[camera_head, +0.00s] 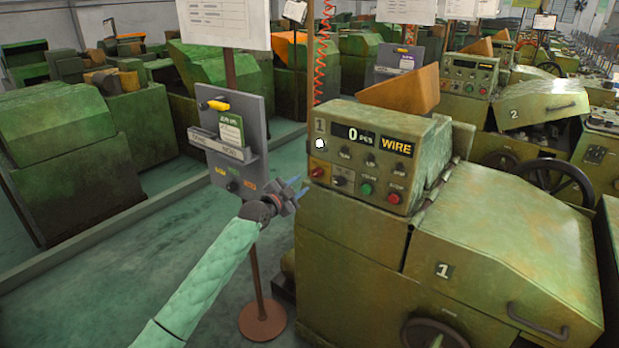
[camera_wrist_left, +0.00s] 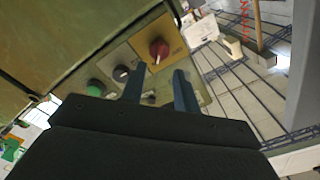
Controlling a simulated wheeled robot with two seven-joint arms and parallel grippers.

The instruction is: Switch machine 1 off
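Machine 1 (camera_head: 440,269) is a worn green machine with a "1" label on its cover. Its control panel (camera_head: 350,167) has a display reading "0 PCS" and a "WIRE" label. A bright white lamp (camera_head: 319,143) shows at the panel's left. The red rotary knob (camera_head: 317,172) is at the lower left corner; in the left wrist view the red knob (camera_wrist_left: 158,50) sits on a yellow plate. My left gripper (camera_head: 298,187) is open just left of the knob. In the wrist view its two blue fingers are apart, pointing toward the knob, with nothing between them. My right gripper is out of view.
A grey stand board (camera_head: 228,135) on a thin pole stands left of machine 1, close behind my left arm. Beside the red knob are a black selector (camera_wrist_left: 121,73) and a green button (camera_head: 366,188). A red button (camera_head: 394,198) is farther right. Machine 2 (camera_head: 545,107) stands behind.

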